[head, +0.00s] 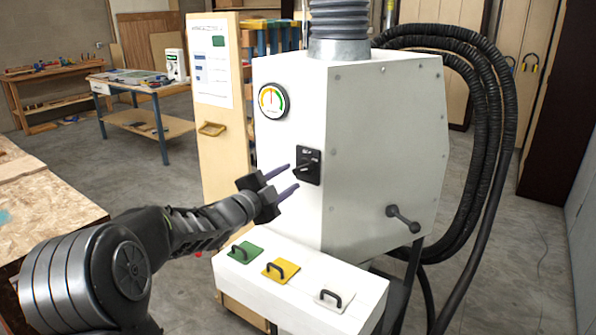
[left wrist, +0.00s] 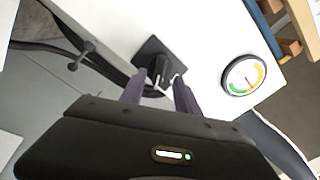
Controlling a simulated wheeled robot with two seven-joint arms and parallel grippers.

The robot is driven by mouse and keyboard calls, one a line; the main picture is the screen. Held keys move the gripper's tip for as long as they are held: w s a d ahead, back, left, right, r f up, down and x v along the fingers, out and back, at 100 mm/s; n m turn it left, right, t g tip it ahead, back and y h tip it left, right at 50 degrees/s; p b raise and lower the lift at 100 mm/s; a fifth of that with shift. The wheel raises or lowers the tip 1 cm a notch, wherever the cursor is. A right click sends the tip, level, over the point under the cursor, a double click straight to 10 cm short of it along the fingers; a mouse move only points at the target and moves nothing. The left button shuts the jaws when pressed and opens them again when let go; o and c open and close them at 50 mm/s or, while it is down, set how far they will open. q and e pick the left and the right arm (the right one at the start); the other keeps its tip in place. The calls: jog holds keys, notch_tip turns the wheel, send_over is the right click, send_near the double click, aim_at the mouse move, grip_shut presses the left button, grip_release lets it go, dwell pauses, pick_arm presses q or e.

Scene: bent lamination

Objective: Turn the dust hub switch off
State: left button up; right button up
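The dust hub (head: 370,150) is a large white cabinet with a grey duct on top. Its switch (head: 307,165) is a black rotary knob on a black square plate on the front face, below a round gauge (head: 273,101). My left gripper (head: 287,178) is in front of the switch, its two fingers apart and pointing at it. In the left wrist view the knob (left wrist: 159,68) shows just beyond the open fingertips (left wrist: 157,78), roughly between them; I cannot tell whether they touch it. The plate's lettering is too small to read. My right gripper is not in view.
A lever (head: 403,218) sticks out of the hub's right side. Black hoses (head: 492,110) hang at right. A wooden worktop (head: 40,215) stands at left.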

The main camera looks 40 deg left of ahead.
aim_at(299, 171)
pick_arm(q)
jog(key=w+p, duration=0.1)
jog(key=w, duration=0.4)
jog(key=shift+w, duration=0.1)
grip_shut()
dwell(0.5)
